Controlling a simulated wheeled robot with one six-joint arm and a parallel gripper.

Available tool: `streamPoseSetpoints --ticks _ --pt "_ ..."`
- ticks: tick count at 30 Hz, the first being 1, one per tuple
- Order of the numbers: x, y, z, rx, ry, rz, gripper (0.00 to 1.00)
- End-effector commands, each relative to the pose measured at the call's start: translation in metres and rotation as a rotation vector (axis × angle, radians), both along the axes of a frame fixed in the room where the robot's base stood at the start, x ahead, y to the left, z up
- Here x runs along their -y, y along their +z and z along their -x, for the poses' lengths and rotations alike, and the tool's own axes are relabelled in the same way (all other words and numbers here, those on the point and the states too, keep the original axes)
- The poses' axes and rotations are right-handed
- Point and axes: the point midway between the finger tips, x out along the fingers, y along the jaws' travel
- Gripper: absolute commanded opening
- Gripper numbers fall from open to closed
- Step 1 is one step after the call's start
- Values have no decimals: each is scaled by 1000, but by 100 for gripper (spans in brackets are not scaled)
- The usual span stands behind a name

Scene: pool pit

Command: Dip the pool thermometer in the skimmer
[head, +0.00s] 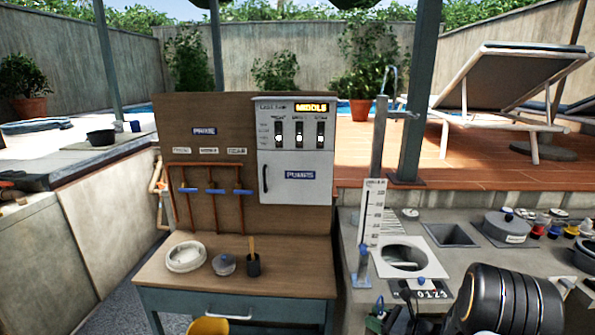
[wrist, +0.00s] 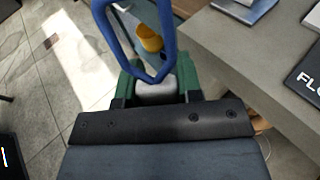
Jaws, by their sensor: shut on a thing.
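My gripper (wrist: 158,88) has green fingers, shut on a pale grey piece with a large blue loop, which looks like the pool thermometer (wrist: 156,91). The loop stands out beyond the fingertips. The gripper is beside the grey counter, with floor below it. In the head view, part of my gripper (head: 384,319) shows at the bottom edge, in front of the counter; the held thing is not clear there. A round opening in a white square plate, seemingly the skimmer (head: 436,259), lies in the counter behind my gripper.
The grey counter (head: 352,232) also has a square recess (head: 452,235), a round lid (head: 507,227) and several coloured knobs. An upright scale (head: 371,213) and metal post stand beside the round opening. A wooden desk (head: 300,270) is at left. A yellow bucket (wrist: 150,38) stands below.

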Motion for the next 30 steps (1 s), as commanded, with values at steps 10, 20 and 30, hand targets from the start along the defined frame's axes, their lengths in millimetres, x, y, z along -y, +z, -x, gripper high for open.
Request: streamPoseSetpoints --ticks 10,20,30 --pt "-45 -45 10 0 87 0 0" --pt "-48 -45 10 1 94 1 0" --pt "-48 -45 10 1 94 1 0"
